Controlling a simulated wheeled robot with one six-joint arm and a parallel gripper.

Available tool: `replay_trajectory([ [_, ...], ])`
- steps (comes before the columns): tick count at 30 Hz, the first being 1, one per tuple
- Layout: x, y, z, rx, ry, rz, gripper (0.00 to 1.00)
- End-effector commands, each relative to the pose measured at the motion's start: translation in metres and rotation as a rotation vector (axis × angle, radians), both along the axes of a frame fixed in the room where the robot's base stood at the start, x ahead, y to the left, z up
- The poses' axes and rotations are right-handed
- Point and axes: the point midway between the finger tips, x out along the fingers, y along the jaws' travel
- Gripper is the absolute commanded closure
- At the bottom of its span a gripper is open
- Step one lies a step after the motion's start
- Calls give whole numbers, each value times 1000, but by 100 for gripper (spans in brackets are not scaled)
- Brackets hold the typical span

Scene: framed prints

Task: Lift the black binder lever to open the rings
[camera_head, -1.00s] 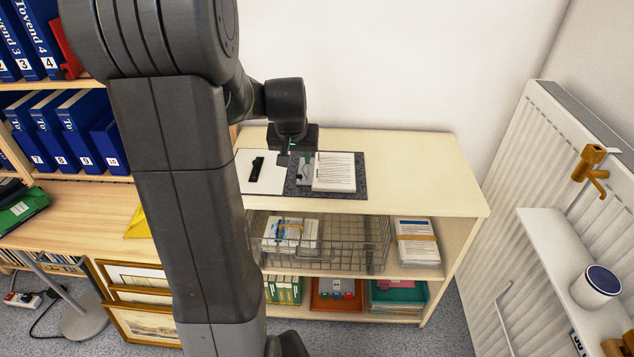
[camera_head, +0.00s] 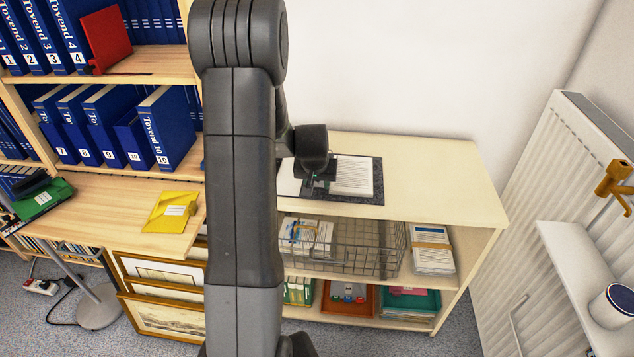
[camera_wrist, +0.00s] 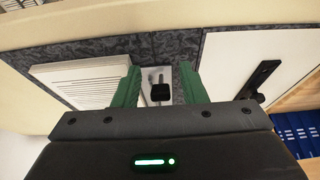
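The binder (camera_head: 378,183) lies open on top of the low wooden cabinet, its dark marbled cover showing around a stack of printed paper (camera_head: 352,175). In the wrist view, the black lever (camera_wrist: 160,91) stands on a pale metal plate beside the paper (camera_wrist: 82,82). My gripper (camera_wrist: 159,85) has green fingers, apart, one on each side of the lever, with visible gaps and no clear contact. In the head view, my gripper (camera_head: 319,186) is over the middle of the binder and hides the lever and rings.
The cabinet top (camera_head: 440,180) is clear to the right of the binder. A wire basket (camera_head: 365,250) sits on the shelf below. Shelves of blue binders (camera_head: 165,128) and a desk with a yellow folder (camera_head: 170,212) are at left. A white radiator (camera_head: 560,160) stands at right.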

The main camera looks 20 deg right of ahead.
Motion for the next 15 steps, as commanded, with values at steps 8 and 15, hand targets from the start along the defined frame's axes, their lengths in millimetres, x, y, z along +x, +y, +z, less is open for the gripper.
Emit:
replay_trajectory([
  [8,1,-1,-3,-1,-1,0,62],
  [15,1,-1,-3,-1,-1,0,95],
])
